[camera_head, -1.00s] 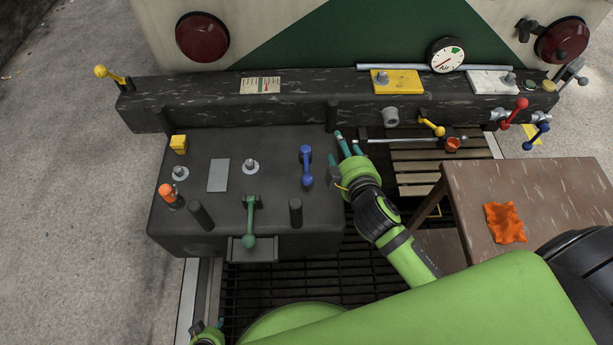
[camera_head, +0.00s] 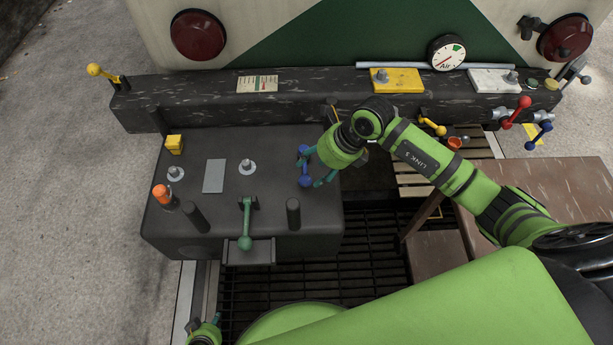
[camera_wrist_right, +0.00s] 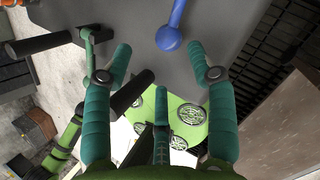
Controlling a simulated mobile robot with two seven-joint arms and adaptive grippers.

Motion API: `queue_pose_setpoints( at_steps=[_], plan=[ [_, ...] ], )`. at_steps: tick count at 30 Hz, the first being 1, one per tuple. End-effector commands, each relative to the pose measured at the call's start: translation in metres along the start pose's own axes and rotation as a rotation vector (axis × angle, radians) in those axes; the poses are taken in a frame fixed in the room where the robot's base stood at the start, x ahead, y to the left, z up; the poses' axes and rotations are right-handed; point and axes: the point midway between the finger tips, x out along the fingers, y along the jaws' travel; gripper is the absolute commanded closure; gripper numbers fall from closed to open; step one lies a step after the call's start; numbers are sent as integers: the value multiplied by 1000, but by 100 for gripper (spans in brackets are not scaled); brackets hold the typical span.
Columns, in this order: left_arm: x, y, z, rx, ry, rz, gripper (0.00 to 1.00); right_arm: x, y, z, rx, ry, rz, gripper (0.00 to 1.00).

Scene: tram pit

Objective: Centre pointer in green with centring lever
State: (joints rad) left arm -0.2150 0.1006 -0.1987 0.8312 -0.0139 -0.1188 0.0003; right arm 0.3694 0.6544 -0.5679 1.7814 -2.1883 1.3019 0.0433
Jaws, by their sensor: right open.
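A blue lever (camera_head: 304,168) with a round knob stands at the right of the dark box's top; its knob also shows in the right wrist view (camera_wrist_right: 168,38). My right gripper (camera_head: 313,167) is open, with its fingers apart on either side of the blue lever. In the wrist view the knob lies slightly beyond the fingertips, and I see no finger touching it. A small pale scale plate (camera_head: 258,84) with coloured marks sits on the dark beam; its pointer is too small to read. My left gripper (camera_head: 212,326) shows only partly at the bottom left edge.
The dark box (camera_head: 270,150) also carries a green lever (camera_head: 246,225), dark posts (camera_head: 293,213), an orange-topped knob (camera_head: 162,193) and a yellow block (camera_head: 174,144). The beam (camera_head: 200,95) stands behind. A brown table (camera_head: 570,185) is at the right; floor grating (camera_head: 310,275) lies in front.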

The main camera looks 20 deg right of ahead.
Motion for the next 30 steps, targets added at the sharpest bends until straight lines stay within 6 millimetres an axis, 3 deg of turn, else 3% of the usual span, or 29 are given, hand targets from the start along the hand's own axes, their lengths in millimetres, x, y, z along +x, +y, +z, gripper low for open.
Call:
queue_pose_setpoints(
  at_steps=[5,15,27,30],
  plan=[
    [1,0,0,-1,-4,0,60,12,-8,-5,-6,29,-29,43],
    [3,3,1,-7,-30,2,60,61,-9,-6,-5,26,-27,43],
    [2,3,0,-8,-38,2,60,70,-9,-6,-7,25,-27,43],
    [2,3,0,-8,-38,2,60,69,-9,-6,-7,25,-27,83]
  ],
)
